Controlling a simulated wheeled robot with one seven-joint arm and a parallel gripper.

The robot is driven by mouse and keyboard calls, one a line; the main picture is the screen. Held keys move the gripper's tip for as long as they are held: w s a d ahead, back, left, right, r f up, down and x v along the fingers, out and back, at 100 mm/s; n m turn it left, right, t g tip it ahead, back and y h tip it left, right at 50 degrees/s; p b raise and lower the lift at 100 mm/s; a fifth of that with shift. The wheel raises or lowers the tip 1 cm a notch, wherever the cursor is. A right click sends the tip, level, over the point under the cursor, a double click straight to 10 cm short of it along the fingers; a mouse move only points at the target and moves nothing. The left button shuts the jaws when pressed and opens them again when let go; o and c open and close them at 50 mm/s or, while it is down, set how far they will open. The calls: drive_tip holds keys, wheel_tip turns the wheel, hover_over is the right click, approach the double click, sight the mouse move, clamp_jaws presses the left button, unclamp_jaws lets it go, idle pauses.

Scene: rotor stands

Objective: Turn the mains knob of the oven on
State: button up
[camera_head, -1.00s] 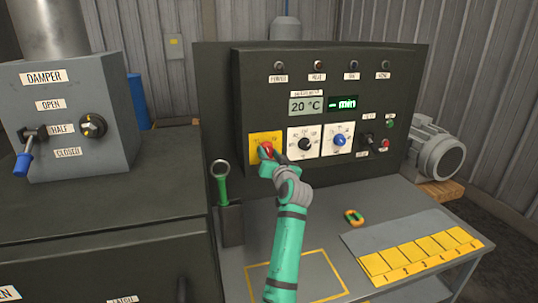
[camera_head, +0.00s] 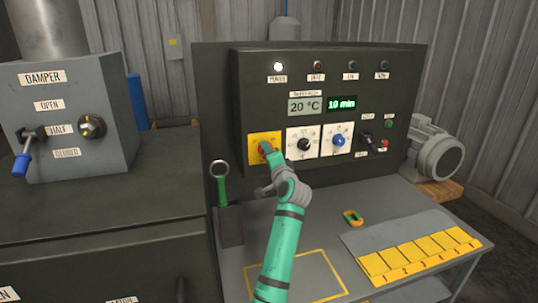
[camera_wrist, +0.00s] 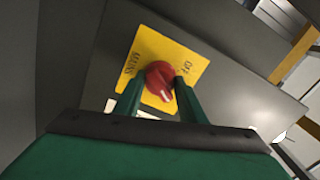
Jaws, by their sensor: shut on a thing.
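The red mains knob (camera_wrist: 161,79) sits on a yellow plate (camera_wrist: 186,61) marked MAINS and OFF in the wrist view. My gripper (camera_wrist: 155,88) is at the knob, with one finger on each side of it, shut on it. In the head view the yellow plate (camera_head: 255,142) is at the lower left of the dark oven panel (camera_head: 400,75), and my gripper (camera_head: 266,150) covers most of the knob. The leftmost top lamp (camera_head: 278,67) glows white. The displays read 20 °C (camera_head: 305,106) and 10 min (camera_head: 341,104).
Right of the mains plate are a black knob (camera_head: 304,144) and a blue knob (camera_head: 340,141). A green-handled ring tool (camera_head: 221,185) stands in a holder left of my arm. A damper box (camera_head: 70,110) is at the far left. A grey bench (camera_head: 340,205) lies below.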

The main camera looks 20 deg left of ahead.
drive_tip(key=shift+w+d+r+m, duration=0.1)
drive_tip(key=shift+d+m, duration=0.1)
drive_tip(key=shift+m, duration=0.9)
drive_tip(key=o, duration=1)
drive_tip(key=shift+d, duration=0.1)
drive_tip(key=shift+o, duration=0.2)
drive_tip(key=shift+a, duration=0.2)
drive_tip(key=shift+s, duration=0.25)
